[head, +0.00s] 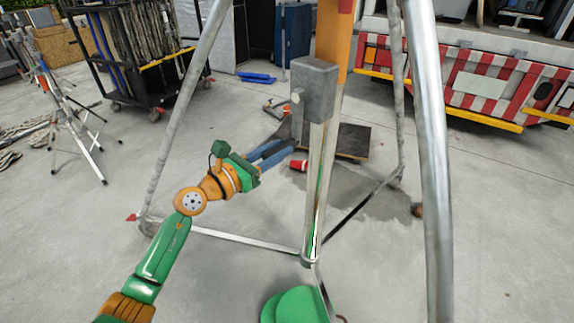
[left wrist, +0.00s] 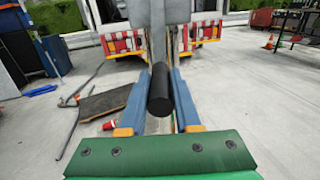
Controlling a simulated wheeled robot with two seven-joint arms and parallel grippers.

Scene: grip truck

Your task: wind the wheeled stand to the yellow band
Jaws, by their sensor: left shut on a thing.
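The wheeled stand has grey metal legs (head: 436,160) spread around a central post. A grey gearbox (head: 315,88) is fixed on the post, with an orange column (head: 333,32) rising above it. A yellow band cannot be made out clearly on the stand. My left gripper (head: 284,146) reaches in from the left to just below and left of the gearbox. In the left wrist view, its blue fingers (left wrist: 165,82) are shut on a black cylindrical crank handle (left wrist: 160,92). The crank's join to the gearbox is partly hidden.
A dark flat board (head: 350,140) and a red cup (head: 299,165) lie on the concrete behind the stand. A black cart (head: 150,75) and a tripod (head: 65,105) stand at left. A red-and-white striped truck (head: 480,84) is at back right.

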